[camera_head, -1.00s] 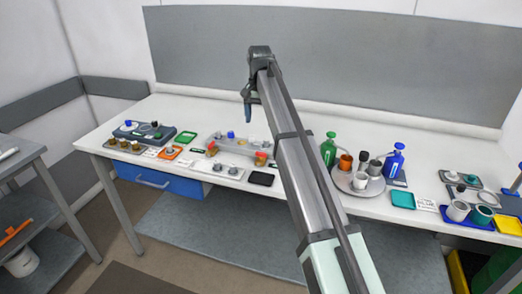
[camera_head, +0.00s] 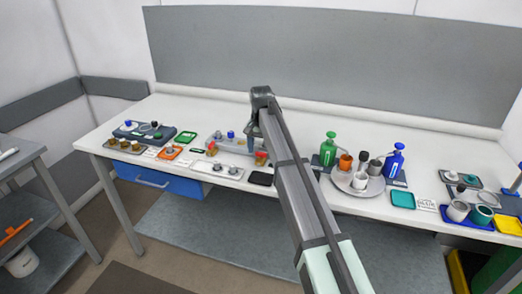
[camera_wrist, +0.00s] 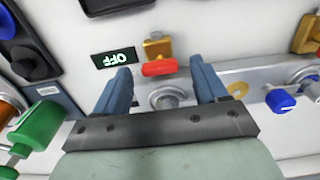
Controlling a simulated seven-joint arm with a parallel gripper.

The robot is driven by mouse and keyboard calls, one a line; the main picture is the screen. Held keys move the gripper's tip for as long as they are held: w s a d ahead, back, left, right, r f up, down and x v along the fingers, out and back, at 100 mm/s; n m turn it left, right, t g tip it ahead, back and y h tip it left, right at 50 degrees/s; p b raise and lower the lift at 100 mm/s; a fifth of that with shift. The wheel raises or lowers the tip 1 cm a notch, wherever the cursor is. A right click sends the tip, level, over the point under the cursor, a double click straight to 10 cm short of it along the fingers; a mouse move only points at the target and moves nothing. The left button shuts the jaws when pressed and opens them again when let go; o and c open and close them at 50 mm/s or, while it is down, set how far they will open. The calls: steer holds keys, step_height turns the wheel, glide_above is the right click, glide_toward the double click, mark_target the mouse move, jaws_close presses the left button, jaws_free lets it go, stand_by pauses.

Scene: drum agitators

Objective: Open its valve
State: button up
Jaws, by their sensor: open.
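A valve with a brass body (camera_wrist: 158,45) and a red handle (camera_wrist: 160,68) sits at the front edge of a grey metal unit (camera_wrist: 225,80). In the head view the valve (camera_head: 261,158) is just left of my arm. An upside-down "OFF" label (camera_wrist: 115,57) lies beside it in the wrist view. My gripper (camera_wrist: 165,78) is open, its blue fingers spread either side of the red handle in the picture; I cannot tell whether they touch it. A round grey knob (camera_wrist: 166,97) shows between the fingers. In the head view my gripper (camera_head: 254,131) is over the unit, its fingertips partly unclear.
A blue knob (camera_wrist: 281,100) and a second red-handled brass valve (camera_wrist: 307,35) are on the same unit. A green pump bottle (camera_head: 329,149) stands right of my arm. A black pad (camera_head: 261,178) lies in front. Bare table shows behind the unit.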

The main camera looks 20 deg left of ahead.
steer(key=shift+f, duration=0.45)
steer(key=c, duration=1.1)
steer(key=shift+o, duration=0.2)
